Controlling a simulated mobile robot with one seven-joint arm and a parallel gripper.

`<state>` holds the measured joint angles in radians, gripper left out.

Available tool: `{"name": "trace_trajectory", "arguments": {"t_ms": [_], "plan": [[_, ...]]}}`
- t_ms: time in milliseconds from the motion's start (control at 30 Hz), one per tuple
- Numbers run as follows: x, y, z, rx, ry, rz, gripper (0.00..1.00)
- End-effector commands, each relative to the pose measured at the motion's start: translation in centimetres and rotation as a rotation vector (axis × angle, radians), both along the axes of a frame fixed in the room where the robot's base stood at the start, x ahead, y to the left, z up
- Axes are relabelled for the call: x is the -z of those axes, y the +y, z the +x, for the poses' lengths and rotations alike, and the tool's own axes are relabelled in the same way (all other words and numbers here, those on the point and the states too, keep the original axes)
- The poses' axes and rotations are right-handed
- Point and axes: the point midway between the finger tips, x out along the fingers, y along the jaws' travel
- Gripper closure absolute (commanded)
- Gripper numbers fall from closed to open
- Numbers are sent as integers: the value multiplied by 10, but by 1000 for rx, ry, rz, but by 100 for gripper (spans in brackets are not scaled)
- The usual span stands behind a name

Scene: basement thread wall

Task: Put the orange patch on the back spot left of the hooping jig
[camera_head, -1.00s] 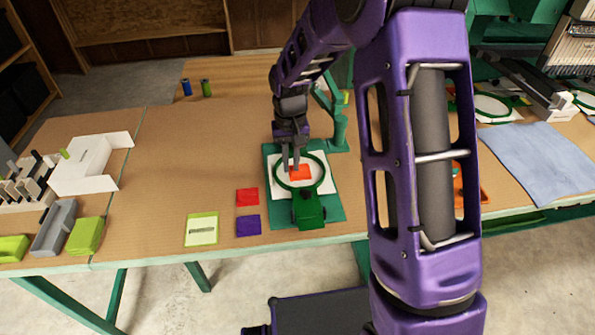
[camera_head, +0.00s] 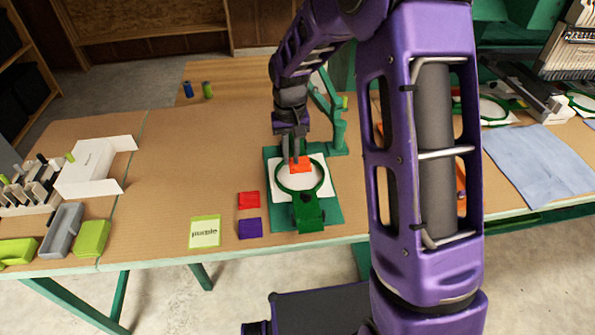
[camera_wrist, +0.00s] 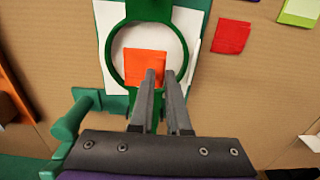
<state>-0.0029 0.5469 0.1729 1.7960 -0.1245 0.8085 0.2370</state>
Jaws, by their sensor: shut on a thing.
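The orange patch (camera_head: 300,165) is at my gripper's fingertips, above the far part of the green hoop on the hooping jig (camera_head: 327,213). In the wrist view the patch (camera_wrist: 143,66) shows in front of the hoop's white sheet, partly behind a finger. My gripper (camera_head: 293,158) is shut on the patch; its fingers (camera_wrist: 166,78) show a narrow gap in the wrist view. Left of the jig lie a red patch (camera_head: 249,199) and, nearer the front edge, a purple patch (camera_head: 250,228). Behind the red patch the table is bare; no marked spot is discernible there.
A lime-edged card reading "purple" (camera_head: 205,231) lies left of the purple patch. A green stand (camera_head: 338,130) rises behind the jig. Blue and green spools (camera_head: 207,89) stand at the back. A blue cloth (camera_head: 540,160) lies right. The table's left middle is clear.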

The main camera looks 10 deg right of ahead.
Motion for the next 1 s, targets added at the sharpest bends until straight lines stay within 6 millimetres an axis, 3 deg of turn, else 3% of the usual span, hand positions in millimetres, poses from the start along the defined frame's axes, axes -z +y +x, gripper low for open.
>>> {"name": "trace_trajectory", "arguments": {"t_ms": [133,433,533,667,800,1000], "plan": [[-9,0,0,0,0,0,100],[-9,0,0,0,1,0,100],[-10,9,3,-3,1,1,100],[-10,42,17,-7,2,3,100],[-10,88,31,-6,2,3,100],[-8,131,39,-3,1,1,100]]}}
